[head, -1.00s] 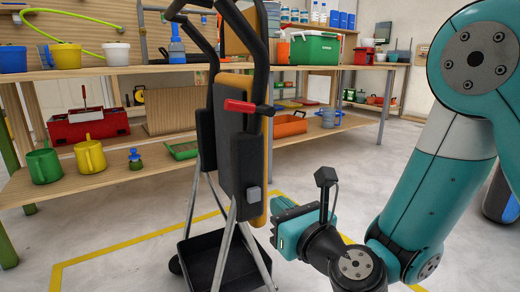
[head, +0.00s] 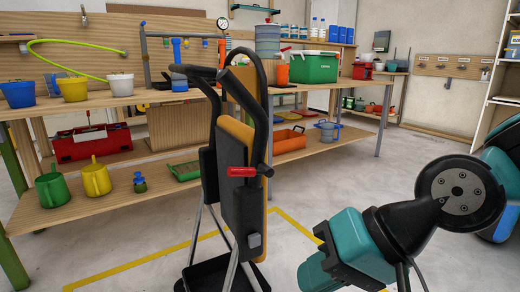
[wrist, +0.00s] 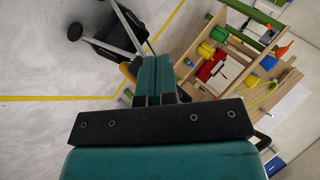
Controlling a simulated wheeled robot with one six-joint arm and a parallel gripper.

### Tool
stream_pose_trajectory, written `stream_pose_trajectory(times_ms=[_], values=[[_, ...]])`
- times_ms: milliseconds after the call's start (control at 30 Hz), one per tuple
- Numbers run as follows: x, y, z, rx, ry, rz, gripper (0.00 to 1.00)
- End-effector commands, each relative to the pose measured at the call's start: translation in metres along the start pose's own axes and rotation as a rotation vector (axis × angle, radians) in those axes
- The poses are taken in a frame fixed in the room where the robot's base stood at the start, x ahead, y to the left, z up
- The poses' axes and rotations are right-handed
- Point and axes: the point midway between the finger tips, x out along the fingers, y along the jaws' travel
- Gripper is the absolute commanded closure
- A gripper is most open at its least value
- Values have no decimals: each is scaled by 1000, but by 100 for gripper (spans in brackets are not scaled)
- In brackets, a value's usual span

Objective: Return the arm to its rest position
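My gripper (head: 310,276) is at the lower right of the head view, at the end of my teal and black arm. In the wrist view the two teal fingers (wrist: 156,78) lie side by side with only a thin dark line between them. They are shut and nothing shows between them. The fingers are in the air over the grey floor, to the right of the black stand (head: 240,195) in the head view. I see no contact with anything.
The black stand with a red handle (head: 243,171) is the nearest obstacle. Behind it, a long wooden workbench (head: 130,98) holds pots and a green cooler (head: 315,67). White shelves (head: 500,75) stand at far right. Floor with yellow tape (head: 130,268) is open around the stand.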

Motion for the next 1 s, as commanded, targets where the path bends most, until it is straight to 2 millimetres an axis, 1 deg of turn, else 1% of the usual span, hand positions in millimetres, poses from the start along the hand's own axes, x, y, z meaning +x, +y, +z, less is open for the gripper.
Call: stream_pose_trajectory(times_ms=[33, 100, 267, 300, 467, 567, 1000], values=[[-24, -2, 5, -97, -36, 62, 100], [-46, 6, 17, -225, -105, 148, 100], [-100, 20, 43, -460, -284, 297, 100], [-110, 10, 39, -461, -291, 295, 100], [-142, -19, 28, -456, -290, 292, 100], [-165, -40, 20, -455, -290, 291, 100], [-289, -150, -20, -454, -290, 290, 100]])
